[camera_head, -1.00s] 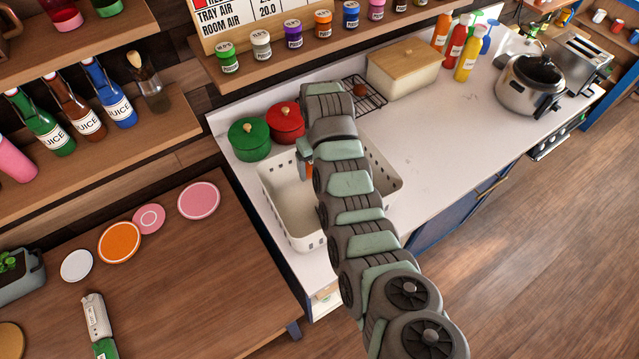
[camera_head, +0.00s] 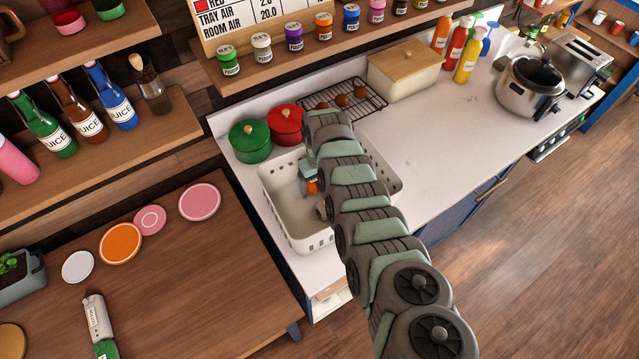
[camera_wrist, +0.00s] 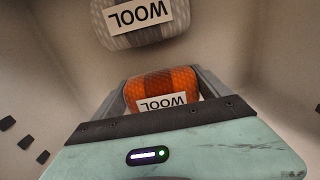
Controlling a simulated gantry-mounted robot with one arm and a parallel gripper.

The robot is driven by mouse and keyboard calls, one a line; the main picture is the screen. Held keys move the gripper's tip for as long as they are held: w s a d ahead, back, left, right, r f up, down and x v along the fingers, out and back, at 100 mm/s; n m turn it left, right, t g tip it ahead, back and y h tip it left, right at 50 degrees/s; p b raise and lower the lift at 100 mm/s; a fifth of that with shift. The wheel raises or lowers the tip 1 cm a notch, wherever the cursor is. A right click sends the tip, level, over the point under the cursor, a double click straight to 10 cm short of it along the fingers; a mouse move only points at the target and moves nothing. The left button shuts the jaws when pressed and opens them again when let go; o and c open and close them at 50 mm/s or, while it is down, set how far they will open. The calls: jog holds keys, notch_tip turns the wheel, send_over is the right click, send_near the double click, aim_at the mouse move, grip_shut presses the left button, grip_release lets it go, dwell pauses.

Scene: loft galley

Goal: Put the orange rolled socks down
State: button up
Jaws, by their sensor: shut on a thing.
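In the head view the orange socks (camera_head: 312,186) show small under my gripper (camera_head: 310,180), within the white basket (camera_head: 291,232). My gripper is shut on them, inside the basket walls. Grey rolled socks (camera_wrist: 138,22) with a WOOL label lie in the basket just beyond the orange ones. My arm hides much of the basket in the head view, and whether the orange socks touch its floor is unclear.
A green pot (camera_head: 250,141) and a red pot (camera_head: 286,124) stand behind the basket. A wire rack (camera_head: 368,103) with brown round items and a lidded box (camera_head: 404,72) are farther back. The white counter (camera_head: 455,130) right of the basket is clear.

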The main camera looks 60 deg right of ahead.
jog(key=shift+f, duration=0.15)
jog(key=o, duration=1.4)
jog(key=shift+c, duration=0.2)
notch_tip(320, 180, up, 12)
jog(key=shift+r+b, duration=0.2)
jog(key=shift+b, duration=0.3)
